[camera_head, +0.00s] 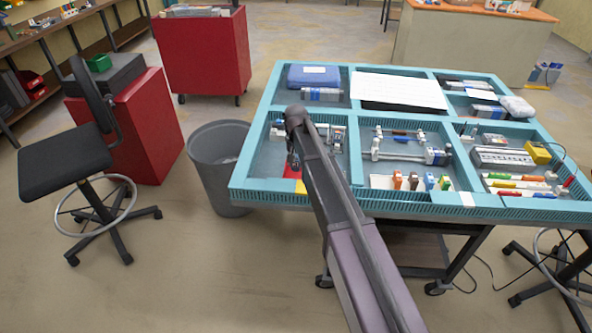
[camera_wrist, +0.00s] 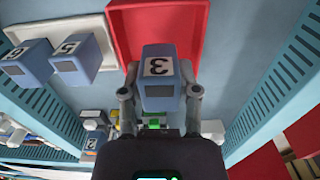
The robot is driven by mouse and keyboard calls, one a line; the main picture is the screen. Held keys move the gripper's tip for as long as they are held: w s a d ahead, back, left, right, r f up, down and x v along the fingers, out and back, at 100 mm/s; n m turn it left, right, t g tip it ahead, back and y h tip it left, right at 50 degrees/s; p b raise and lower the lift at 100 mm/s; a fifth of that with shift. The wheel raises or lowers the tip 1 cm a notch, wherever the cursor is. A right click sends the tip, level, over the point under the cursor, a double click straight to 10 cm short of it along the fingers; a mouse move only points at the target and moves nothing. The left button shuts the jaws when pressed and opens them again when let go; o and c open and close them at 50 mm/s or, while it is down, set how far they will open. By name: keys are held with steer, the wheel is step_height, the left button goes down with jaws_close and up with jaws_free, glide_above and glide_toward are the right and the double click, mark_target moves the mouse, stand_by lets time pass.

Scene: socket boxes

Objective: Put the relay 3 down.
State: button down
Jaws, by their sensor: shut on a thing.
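The relay 3 (camera_wrist: 158,88) is a blue-grey block with a white label reading 3. In the wrist view my gripper (camera_wrist: 160,94) is shut on it, one finger on each side. The relay overlaps the near end of a red tray (camera_wrist: 122,28) in that picture; I cannot tell whether it touches the tray or hangs above it. In the head view my gripper (camera_head: 293,161) is over the front left compartment of the teal divided table (camera_head: 240,186), close to a red patch (camera_head: 291,172). The relay cannot be made out there.
A white tray (camera_wrist: 88,27) with two similar numbered blocks (camera_wrist: 70,55) lies left of the red tray. Slotted teal walls (camera_wrist: 268,95) rise on both sides. Another numbered block (camera_wrist: 92,122) lies near the gripper. A grey bin (camera_head: 219,160) stands left of the table.

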mark_target(295, 168)
steer(key=shift+f+b, duration=1.4)
steer(key=shift+f, duration=0.2)
steer(key=shift+f, duration=0.15)
steer(key=c, duration=0.6)
jaws_free()
step_height(295, 168, up, 12)
steer(key=p, duration=1.2)
steer(key=shift+r, duration=0.2)
steer(key=s+d, duration=1.1)
steer(key=d, duration=0.1)
steer(key=shift+s+d, duration=0.35)
steer(key=s+d, duration=0.3)
steer(key=s, duration=0.1)
steer(key=s+d, duration=0.4)
steer(key=s, duration=0.1)
steer(key=s+d, duration=0.3)
steer(key=s, duration=0.2)
steer(key=shift+s+d, duration=0.1)
steer(key=shift+d, duration=0.05)
